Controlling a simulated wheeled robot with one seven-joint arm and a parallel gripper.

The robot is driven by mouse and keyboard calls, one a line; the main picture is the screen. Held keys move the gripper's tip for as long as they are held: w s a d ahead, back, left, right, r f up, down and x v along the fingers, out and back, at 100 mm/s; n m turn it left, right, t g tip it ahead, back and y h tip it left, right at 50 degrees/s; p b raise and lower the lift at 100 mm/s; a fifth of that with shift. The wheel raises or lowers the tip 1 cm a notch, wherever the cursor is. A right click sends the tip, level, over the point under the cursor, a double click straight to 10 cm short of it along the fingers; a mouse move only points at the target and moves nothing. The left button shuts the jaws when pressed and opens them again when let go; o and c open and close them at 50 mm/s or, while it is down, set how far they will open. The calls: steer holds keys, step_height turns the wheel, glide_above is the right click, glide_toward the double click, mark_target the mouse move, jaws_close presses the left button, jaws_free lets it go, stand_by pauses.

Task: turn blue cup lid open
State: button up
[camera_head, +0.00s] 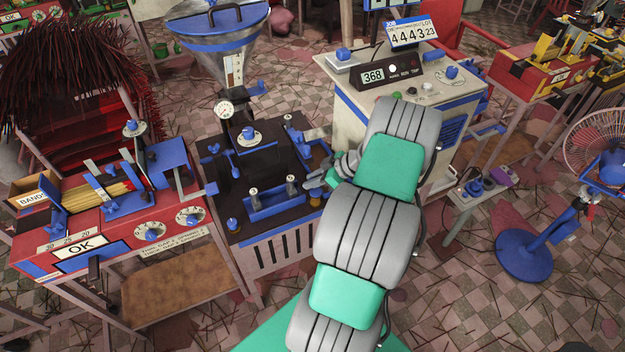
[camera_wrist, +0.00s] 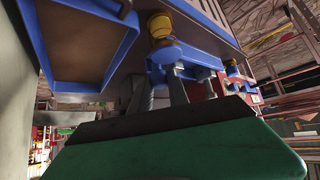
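The dark extruder table (camera_head: 265,170) carries blue fittings. A small amber cup with a blue top (camera_head: 315,197) stands at its right front corner, and a similar one (camera_head: 233,225) stands at the left front corner. I cannot tell for sure which is the blue cup. My gripper (camera_head: 318,179) is at the table's right edge, just above the right cup in the picture. In the wrist view, my grey fingers (camera_wrist: 178,92) look apart, with nothing clearly held. An amber cup (camera_wrist: 160,26) shows beyond them, with blue parts below it. My green wrist hides the lower part of that view.
A red machine with an OK sign (camera_head: 82,248) stands at left. A cream cabinet with a 368 display (camera_head: 375,77) stands behind my arm. A blue hopper (camera_head: 215,30) rises at the back. A blue-based fan (camera_head: 525,255) stands on the open floor at right.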

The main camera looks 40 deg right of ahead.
jaws_close()
